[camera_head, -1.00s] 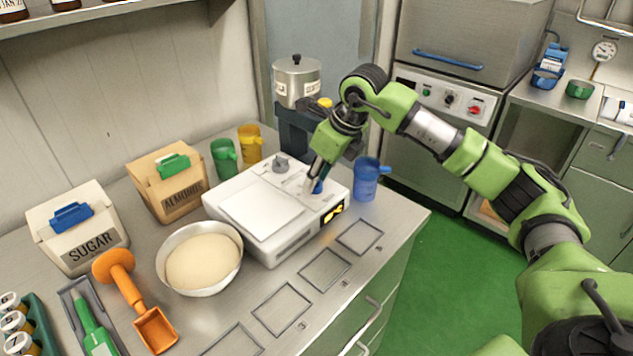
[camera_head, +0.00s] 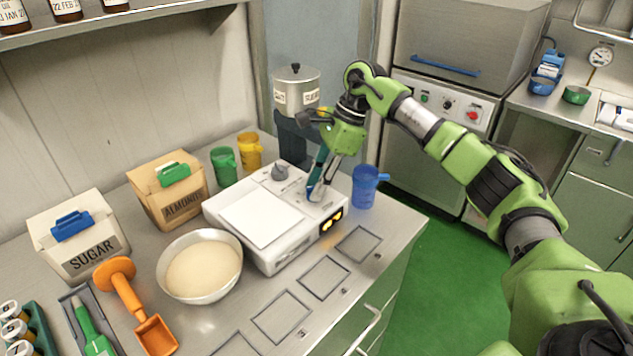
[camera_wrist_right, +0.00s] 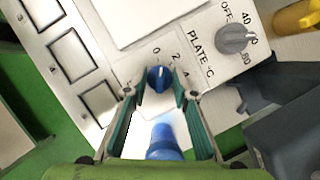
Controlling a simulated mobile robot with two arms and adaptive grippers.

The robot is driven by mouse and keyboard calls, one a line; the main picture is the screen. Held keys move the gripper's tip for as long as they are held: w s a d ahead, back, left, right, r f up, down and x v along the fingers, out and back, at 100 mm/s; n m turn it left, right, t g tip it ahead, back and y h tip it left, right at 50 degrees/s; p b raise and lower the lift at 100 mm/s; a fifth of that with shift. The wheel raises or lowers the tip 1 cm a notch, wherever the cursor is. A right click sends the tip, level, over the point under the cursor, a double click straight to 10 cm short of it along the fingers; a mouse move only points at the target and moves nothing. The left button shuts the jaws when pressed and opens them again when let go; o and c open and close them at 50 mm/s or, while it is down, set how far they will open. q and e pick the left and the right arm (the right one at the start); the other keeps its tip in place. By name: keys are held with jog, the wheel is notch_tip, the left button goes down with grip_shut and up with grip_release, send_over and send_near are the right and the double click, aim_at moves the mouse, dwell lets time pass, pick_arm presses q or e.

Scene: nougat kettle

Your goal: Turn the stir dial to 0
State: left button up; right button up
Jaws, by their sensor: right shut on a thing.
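The stir dial is a small blue knob (camera_wrist_right: 158,78) on the white hotplate stirrer (camera_head: 232,252). Its scale shows 0, 2 and 4 in the right wrist view. A light mark on the knob points roughly up toward the 0, though the exact reading is too small to tell. My right gripper (camera_head: 315,194) reaches down to the dial from above and is shut on it, with one finger on each side in the right wrist view (camera_wrist_right: 158,92). In the head view the fingers mostly hide the dial. My left gripper is not in view.
A grey plate-temperature dial (camera_head: 280,172) sits further back on the stirrer. A blue jug (camera_head: 365,188) stands close to its right.

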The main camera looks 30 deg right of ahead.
jog(key=shift+n+g, duration=0.3)
jog(key=shift+n, duration=0.6)
jog(key=o, duration=1.1)
jog(key=shift+c, duration=0.2)
jog(key=shift+d+r, duration=0.15)
jog(key=shift+r, duration=0.15)
jog(key=v, duration=1.1)
